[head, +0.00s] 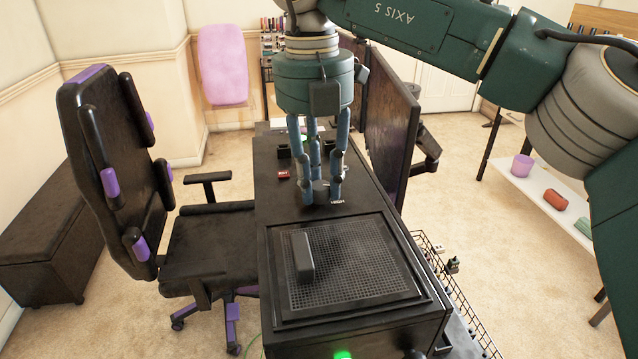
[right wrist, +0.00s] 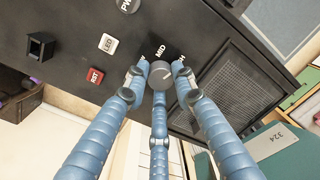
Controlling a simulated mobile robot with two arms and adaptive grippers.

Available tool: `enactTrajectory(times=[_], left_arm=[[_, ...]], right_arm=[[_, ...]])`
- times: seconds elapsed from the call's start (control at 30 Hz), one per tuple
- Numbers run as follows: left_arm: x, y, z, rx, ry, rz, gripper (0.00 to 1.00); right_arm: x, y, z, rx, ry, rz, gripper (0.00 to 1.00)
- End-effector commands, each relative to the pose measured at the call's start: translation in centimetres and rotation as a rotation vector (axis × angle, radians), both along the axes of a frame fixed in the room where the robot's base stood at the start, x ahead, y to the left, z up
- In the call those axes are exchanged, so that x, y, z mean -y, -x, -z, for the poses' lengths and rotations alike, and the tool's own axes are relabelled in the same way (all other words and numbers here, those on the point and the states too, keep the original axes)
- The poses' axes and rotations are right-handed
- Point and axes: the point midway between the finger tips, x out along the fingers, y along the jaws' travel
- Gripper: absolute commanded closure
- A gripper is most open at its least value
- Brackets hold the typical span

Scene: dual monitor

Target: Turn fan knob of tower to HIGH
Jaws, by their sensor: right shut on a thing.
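The black tower (head: 270,240) fills the middle of the head view, its top face with controls toward me. The small grey fan knob (head: 321,190) stands on that face, beside the white HIGH label (head: 337,203). My right gripper (head: 320,185) comes down from above, its blue fingers closed around the knob. In the right wrist view the round knob (right wrist: 161,75) sits between the fingertips. The MID label (right wrist: 160,51) is just above it; a finger partly covers another label to its right. I cannot read the knob's pointer for certain. My left gripper is not in view.
A red RST button (head: 283,174) is left of the knob; an LED button (right wrist: 109,43) shows in the wrist view. A mesh grille (head: 350,260) lies on the near part. Dark monitors (head: 390,120) stand right, a black chair (head: 120,160) left.

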Motion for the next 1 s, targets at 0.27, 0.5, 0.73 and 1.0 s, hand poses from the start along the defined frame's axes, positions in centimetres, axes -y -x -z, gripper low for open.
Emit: enactTrajectory(times=[0.27,0.5,0.73,1.0], left_arm=[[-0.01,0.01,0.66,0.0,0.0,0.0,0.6],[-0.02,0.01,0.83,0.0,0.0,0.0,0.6],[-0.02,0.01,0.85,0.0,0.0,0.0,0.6],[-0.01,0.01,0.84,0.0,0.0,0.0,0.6]], right_arm=[[-0.06,0.0,0.04,-0.001,0.0,0.155,1.0],[-0.1,0.02,0.01,-0.001,0.0,0.216,1.0],[-0.1,0.03,-0.02,-0.001,0.0,0.23,1.0],[-0.1,0.03,-0.01,-0.002,-0.001,0.23,0.73]])
